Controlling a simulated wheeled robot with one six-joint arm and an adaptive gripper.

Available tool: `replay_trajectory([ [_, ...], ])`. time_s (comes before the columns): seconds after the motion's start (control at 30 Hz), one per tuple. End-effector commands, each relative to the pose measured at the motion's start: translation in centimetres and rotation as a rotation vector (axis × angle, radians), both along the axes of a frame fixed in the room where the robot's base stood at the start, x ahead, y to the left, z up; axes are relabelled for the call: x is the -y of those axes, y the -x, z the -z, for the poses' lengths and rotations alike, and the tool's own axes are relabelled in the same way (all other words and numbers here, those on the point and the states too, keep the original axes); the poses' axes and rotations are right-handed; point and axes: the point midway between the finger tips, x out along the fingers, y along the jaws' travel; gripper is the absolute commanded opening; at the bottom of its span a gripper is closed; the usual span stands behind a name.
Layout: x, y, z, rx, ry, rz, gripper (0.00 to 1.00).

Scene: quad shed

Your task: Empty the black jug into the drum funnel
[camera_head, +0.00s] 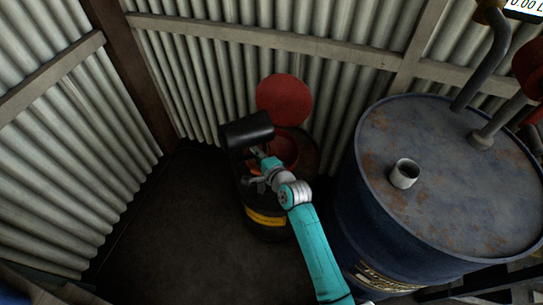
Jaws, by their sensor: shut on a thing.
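The black jug (246,130) is a dark cylinder lying roughly on its side in the air. My gripper (260,160) is shut on it; the fingers are small and partly hidden below the jug. The jug is at the upper left of the red drum funnel (284,148) and overlaps its left side in the picture. The funnel sits on a small black drum (265,222) with a yellow band, and its round red lid (284,100) stands open behind. My arm covers part of the funnel and drum. The jug's mouth and any liquid cannot be made out.
A large rusty blue drum (440,230) stands close on the right, with a short pale cup-like piece (404,173) and pipes (488,60) on top. Corrugated walls (80,110) close the corner. Dark floor (180,240) is free at left.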

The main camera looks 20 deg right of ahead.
Motion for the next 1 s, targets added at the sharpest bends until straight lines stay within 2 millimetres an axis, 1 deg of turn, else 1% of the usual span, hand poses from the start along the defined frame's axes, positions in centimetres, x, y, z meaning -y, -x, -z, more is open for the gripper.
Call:
replay_trajectory([
  [0.17,0.16,-0.06,-0.24,-0.004,-0.031,0.001,0.00],
  [0.37,0.17,-0.06,-0.53,-0.019,-0.109,0.001,0.00],
  [0.6,0.18,-0.06,0.31,-0.049,-0.258,0.004,0.00],
  [0.83,0.30,-0.13,-0.62,-0.073,-0.403,0.004,0.00],
  [1.0,0.44,-0.13,0.16,-0.097,-0.512,0.005,0.00],
])
